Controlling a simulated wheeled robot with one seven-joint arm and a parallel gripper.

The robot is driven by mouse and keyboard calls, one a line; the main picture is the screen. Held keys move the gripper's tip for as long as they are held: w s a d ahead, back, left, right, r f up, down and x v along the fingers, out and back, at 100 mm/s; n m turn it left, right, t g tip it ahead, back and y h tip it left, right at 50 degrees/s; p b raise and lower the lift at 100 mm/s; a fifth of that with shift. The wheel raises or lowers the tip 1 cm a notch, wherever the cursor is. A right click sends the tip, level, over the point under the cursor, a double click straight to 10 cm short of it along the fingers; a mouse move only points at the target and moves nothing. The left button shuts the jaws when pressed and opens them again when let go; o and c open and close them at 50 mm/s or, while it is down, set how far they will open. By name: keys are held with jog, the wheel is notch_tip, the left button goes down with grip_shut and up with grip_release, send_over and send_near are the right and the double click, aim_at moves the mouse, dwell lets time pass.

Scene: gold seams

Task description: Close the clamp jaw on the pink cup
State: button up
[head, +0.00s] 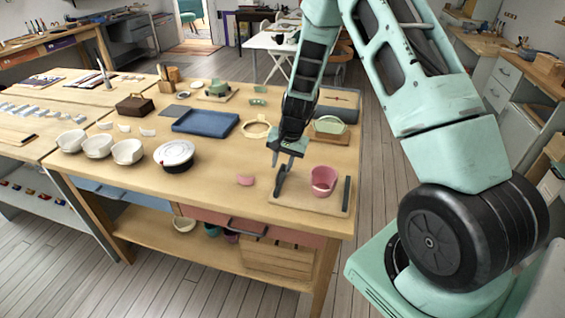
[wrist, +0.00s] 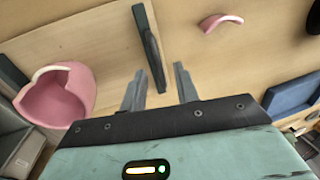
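The pink cup (head: 324,178) stands on a wooden clamp board (head: 312,205) at the table's front right corner. In the wrist view the cup (wrist: 72,98) is at the left, with a pale edge on its rim. One dark clamp jaw (head: 281,182) stands left of the cup with a clear gap between them. Another dark jaw (head: 346,193) is at the cup's right, close to it. My gripper (head: 283,160) is open at the far end of the left jaw. In the wrist view that jaw's end (wrist: 152,52) shows between my fingertips (wrist: 160,80), with gaps visible on both sides.
A curved pink shard (head: 245,180) lies left of the board. A blue tray (head: 206,122), a round white-topped pot (head: 174,155) and several white bowls (head: 97,146) are farther left. A green piece on a stand (head: 329,125) is behind the cup. Bare tabletop lies around the shard.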

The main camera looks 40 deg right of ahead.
grip_shut()
jog(key=shift+s+d+b, duration=0.75)
jog(key=shift+s+d, duration=0.45)
jog(key=shift+s, duration=0.3)
grip_release()
notch_tip(320, 180, up, 17)
jog(key=s+d, duration=0.2)
jog(key=shift+s+b, duration=0.35)
